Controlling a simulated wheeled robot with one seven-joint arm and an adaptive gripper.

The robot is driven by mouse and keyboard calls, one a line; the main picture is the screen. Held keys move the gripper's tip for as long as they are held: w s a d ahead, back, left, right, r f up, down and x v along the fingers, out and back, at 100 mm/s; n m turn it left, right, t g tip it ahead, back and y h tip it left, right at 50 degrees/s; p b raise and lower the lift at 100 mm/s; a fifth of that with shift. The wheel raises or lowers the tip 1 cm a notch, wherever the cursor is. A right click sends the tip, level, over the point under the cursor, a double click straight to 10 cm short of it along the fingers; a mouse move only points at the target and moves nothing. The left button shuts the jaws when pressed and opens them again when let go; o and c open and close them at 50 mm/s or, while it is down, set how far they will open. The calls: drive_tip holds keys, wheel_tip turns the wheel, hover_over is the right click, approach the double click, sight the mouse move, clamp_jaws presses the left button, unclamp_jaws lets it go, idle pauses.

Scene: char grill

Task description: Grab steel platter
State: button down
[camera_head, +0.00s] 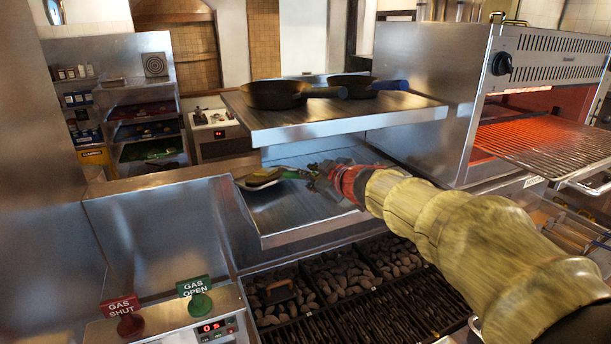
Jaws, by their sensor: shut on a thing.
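A small shiny platter (258,179), seen nearly edge-on, is at the left end of the lower steel shelf (300,222), below the upper shelf. My gripper (298,174) reaches in from the right with its fingers shut on the platter's right edge. The fingers are small in the picture and cover that edge. I cannot tell whether the platter touches the shelf or is held just above it.
The upper shelf (330,117) with two dark pans (277,95) (353,84) hangs close above my gripper. A charcoal grill (345,275) lies below. A glowing broiler (550,135) stands right. Gas knobs (123,316) (200,298) are at the lower left.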

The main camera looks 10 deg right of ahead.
drive_tip(key=r+p+v, duration=0.1)
drive_tip(key=p+v, duration=0.1)
drive_tip(key=v, duration=0.8)
drive_tip(key=shift+a, duration=0.2)
drive_tip(key=shift+s+r, duration=0.1)
drive_tip(key=shift+s, duration=0.05)
drive_tip(key=c, duration=0.5)
unclamp_jaws()
drive_tip(key=shift+s+r, duration=0.1)
idle(0.3)
